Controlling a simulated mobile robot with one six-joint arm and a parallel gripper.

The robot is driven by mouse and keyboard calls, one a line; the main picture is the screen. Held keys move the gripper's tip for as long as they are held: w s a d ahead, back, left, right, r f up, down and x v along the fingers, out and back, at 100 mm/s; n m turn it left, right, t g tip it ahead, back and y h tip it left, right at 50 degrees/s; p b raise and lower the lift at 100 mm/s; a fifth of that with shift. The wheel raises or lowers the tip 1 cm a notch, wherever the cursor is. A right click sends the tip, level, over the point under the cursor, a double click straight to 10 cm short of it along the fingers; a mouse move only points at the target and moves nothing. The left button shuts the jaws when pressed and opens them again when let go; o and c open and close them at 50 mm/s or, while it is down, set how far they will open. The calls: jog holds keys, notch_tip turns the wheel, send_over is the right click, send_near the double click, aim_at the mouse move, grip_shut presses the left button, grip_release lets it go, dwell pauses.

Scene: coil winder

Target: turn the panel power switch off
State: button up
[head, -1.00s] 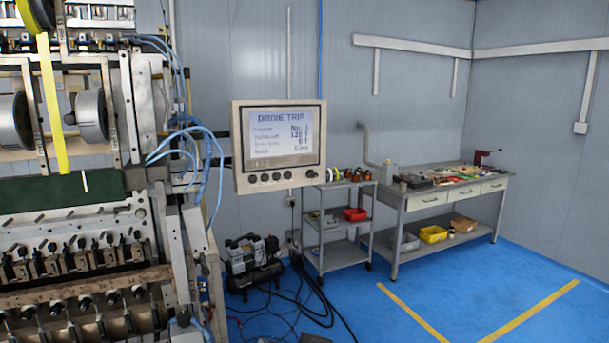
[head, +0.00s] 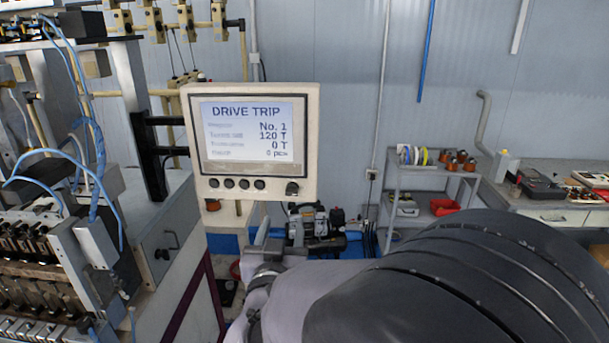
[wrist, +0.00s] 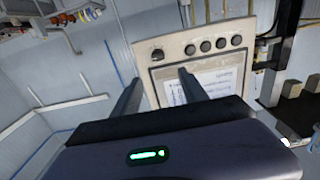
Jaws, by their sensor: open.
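The beige control panel (head: 254,193) faces me in the head view, its screen (head: 252,136) lit with "DRIVE TRIP". A larger black rotary knob (head: 292,188), which looks like the power switch, sits at the panel's lower right, apart from a row of small dark buttons (head: 230,184). The wrist view shows the panel (wrist: 205,27) upside down, with the knob (wrist: 157,55) at its left. My gripper (wrist: 160,74) is open and empty, its two fingers pointing toward the panel around the knob's side. The knob's exact setting is too small to read.
The coil winder (head: 45,250) with blue hoses stands left of the panel. A compressor (head: 315,225) is on the floor behind. A shelf cart (head: 428,172) and a workbench (head: 560,205) stand at the back right. My arm covers the lower right.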

aim_at(291, 192)
jog(key=w, duration=0.9)
jog(key=w+d, duration=0.1)
jog(key=w, duration=0.3)
jog(key=shift+w+p, duration=0.3)
jog(key=shift+p, duration=0.1)
jog(key=shift+a, duration=0.1)
grip_shut()
